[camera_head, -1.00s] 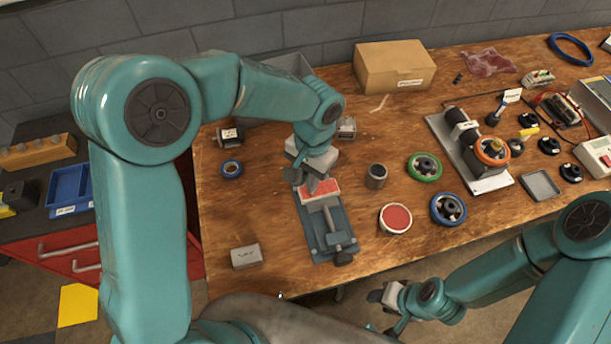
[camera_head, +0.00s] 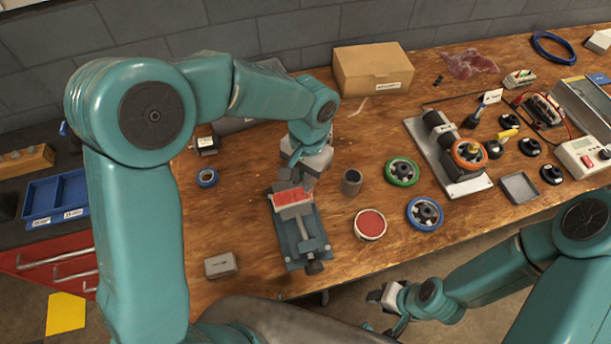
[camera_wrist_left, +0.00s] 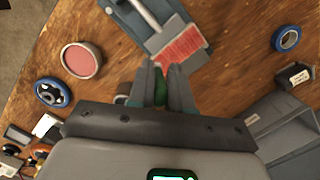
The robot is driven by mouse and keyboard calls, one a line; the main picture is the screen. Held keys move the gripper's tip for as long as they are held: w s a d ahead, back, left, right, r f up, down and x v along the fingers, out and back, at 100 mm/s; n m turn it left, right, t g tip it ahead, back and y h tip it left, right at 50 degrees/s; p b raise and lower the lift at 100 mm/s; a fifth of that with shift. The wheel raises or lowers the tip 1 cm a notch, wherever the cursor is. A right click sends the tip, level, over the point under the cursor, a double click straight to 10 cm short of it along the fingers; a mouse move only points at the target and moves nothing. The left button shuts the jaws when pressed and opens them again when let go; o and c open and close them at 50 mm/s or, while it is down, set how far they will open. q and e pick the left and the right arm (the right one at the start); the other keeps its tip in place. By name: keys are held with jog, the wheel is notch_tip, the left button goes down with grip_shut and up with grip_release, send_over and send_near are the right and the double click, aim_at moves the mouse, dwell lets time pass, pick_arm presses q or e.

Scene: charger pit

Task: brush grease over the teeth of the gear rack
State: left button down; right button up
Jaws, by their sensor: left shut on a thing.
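The gear rack (camera_head: 293,198) sits in the blue-grey vise (camera_head: 296,243), its upper face covered in red. In the left wrist view the red rack (camera_wrist_left: 183,46) lies just beyond my fingertips. My left gripper (camera_head: 298,178) is at the rack's far end, close above it; whether anything touches is unclear. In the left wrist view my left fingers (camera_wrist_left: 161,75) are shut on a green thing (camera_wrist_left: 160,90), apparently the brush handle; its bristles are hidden. An open round tin of red grease (camera_head: 370,223) stands right of the vise. My right gripper (camera_head: 384,300) is off the table's front edge, its jaws unclear.
A grey cup (camera_head: 351,182) stands close to the right of the rack. Green (camera_head: 402,170) and blue (camera_head: 425,213) ringed wheels lie farther right. A small grey block (camera_head: 221,265) is at front left, a cardboard box (camera_head: 373,70) at the back. Table left of the vise is mostly clear.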

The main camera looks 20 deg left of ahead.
aim_at(301, 173)
pick_arm(q)
jog(key=shift+s+a+r+p, duration=0.15)
jog(key=shift+r+p, duration=0.05)
jog(key=shift+r, duration=0.35)
jog(key=shift+s+a+r+p, duration=0.1)
jog(key=shift+s+r+p, duration=0.05)
jog(key=shift+r, duration=0.65)
jog(key=shift+w+d+r+p, duration=0.1)
jog(key=shift+w+r+p, duration=0.15)
jog(key=shift+r+p, duration=0.5)
jog(key=shift+s+r+p, duration=0.2)
jog(key=shift+r+p, duration=0.45)
jog(key=shift+r, duration=0.5)
jog(key=shift+w+d+r+p, duration=0.15)
jog(key=shift+r+p, duration=0.2)
jog(key=shift+p, duration=0.2)
jog(key=shift+a, duration=0.2)
jog(key=shift+d, duration=0.1)
